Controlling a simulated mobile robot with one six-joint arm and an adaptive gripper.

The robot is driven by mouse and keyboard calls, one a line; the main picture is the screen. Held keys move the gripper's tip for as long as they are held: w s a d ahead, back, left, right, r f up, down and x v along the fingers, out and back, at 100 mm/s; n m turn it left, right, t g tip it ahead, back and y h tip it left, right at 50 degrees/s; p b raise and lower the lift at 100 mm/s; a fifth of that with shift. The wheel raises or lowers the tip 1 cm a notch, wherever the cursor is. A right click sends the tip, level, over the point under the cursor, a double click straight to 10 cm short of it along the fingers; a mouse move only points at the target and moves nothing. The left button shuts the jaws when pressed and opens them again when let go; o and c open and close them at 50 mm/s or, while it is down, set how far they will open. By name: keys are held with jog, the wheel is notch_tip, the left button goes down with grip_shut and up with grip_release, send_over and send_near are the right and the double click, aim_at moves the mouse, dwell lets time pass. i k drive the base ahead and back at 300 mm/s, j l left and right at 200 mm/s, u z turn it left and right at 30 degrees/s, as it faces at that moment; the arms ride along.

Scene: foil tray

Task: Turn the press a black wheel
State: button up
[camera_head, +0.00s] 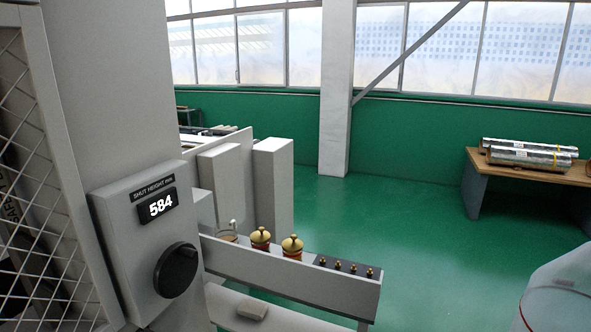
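The black wheel (176,270) is a round knob on the lower front of a grey control box (125,250) at the left. A small lighter mark shows near its upper right edge. Above it, a display (158,205) reads 584 under a label that says SHUT HEIGHT. The box is fixed to a thick grey press column (110,80). My gripper is not in view, and nothing is seen touching the wheel.
Wire mesh (40,190) stands left of the box. A grey rail (290,275) with brass-topped fittings juts out right of the wheel. A pale rounded shape, unclear, fills the lower right corner. A table (480,176) with foil rolls stands at right; green floor (400,220) is open between.

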aim_at(175, 271)
jog(key=i+j, duration=0.7)
jog(key=j, duration=0.2)
